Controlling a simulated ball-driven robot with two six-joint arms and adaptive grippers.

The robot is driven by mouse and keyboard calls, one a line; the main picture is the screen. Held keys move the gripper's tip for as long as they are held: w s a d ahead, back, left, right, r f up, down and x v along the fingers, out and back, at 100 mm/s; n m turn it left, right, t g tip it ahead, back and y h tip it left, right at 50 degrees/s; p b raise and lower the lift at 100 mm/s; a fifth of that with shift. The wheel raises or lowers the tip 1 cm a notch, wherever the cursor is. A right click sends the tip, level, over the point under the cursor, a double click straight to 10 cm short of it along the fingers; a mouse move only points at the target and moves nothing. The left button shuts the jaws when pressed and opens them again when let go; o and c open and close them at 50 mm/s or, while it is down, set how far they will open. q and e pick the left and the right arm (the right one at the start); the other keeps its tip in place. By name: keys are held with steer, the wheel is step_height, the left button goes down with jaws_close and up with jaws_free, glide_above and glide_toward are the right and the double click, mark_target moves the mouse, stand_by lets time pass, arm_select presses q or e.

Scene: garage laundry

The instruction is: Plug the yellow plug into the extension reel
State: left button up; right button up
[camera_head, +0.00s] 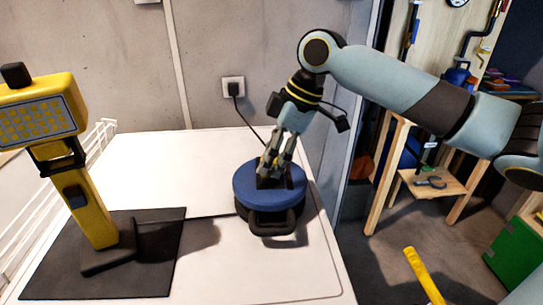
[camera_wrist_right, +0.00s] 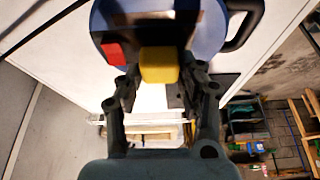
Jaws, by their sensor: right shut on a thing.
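The extension reel (camera_head: 268,190) is a round blue drum with a black base and front handle, standing on the white top. It also fills the top of the right wrist view (camera_wrist_right: 205,30), with a red part on its dark centre. My right gripper (camera_head: 272,170) reaches down over the reel's centre. In the right wrist view the gripper (camera_wrist_right: 160,85) is shut on the yellow plug (camera_wrist_right: 159,65), which sits against the reel's dark centre. Whether the plug's pins are in a socket is hidden. The plug is hidden by the fingers in the head view. My left gripper is out of view.
A yellow work lamp (camera_head: 88,200) stands on a black mat (camera_head: 150,275) at the left. A wall socket (camera_head: 233,87) with a black plug and cable is behind the reel. The white top (camera_head: 250,285) is clear in front.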

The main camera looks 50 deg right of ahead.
steer(key=shift+p, duration=0.4)
steer(key=shift+f+b, duration=0.35)
steer(key=shift+f, duration=0.25)
stand_by(0.3)
steer(key=o, duration=1.2)
steer(key=shift+c, duration=0.2)
steer(key=shift+d+r, duration=0.1)
steer(key=shift+r, duration=0.1)
steer(key=v, duration=1.1)
steer(key=shift+r, duration=0.25)
